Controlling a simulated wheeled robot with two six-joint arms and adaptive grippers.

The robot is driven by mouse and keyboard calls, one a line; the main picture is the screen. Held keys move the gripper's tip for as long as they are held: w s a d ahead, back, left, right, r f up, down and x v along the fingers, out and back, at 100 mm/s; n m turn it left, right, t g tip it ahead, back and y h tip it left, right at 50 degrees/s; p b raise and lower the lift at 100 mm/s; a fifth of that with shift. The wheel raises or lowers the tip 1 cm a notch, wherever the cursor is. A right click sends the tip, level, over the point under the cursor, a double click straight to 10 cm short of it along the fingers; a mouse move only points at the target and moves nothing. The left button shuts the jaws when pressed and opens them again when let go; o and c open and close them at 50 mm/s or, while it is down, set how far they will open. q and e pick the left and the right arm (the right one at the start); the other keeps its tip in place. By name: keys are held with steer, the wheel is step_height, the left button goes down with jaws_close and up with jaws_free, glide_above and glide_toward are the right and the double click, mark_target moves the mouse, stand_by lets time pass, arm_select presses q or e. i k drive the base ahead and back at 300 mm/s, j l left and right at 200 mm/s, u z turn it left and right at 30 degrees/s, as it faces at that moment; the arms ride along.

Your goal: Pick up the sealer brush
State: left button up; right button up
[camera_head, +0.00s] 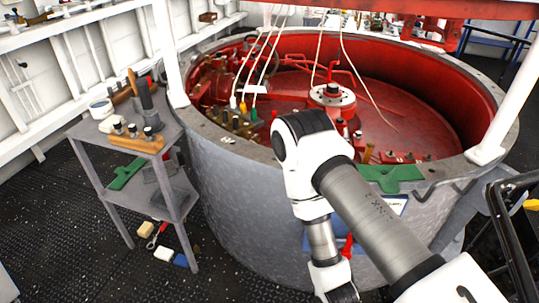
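I cannot pick out the sealer brush for certain. An upright tool with a brown wooden handle and a dark body (144,92) stands on the small grey side table (172,128) at the left; it may be the brush, but it is too small to tell. My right arm comes in from the lower right, bends in front of the big round tank and runs down to the bottom edge. Its gripper is cut off below the frame. My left arm and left gripper are not in view.
The large grey tank (235,185) with a red inside fills the middle and right. On the side table are a white mug (101,109) and a wooden block with dark knobs (137,142). Loose items, including a blue-and-white one (165,254), lie on the dark floor (65,235).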

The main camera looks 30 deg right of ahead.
mark_target(130, 72)
steer(key=i+j+z, duration=0.2)
steer(key=i+j, duration=0.7)
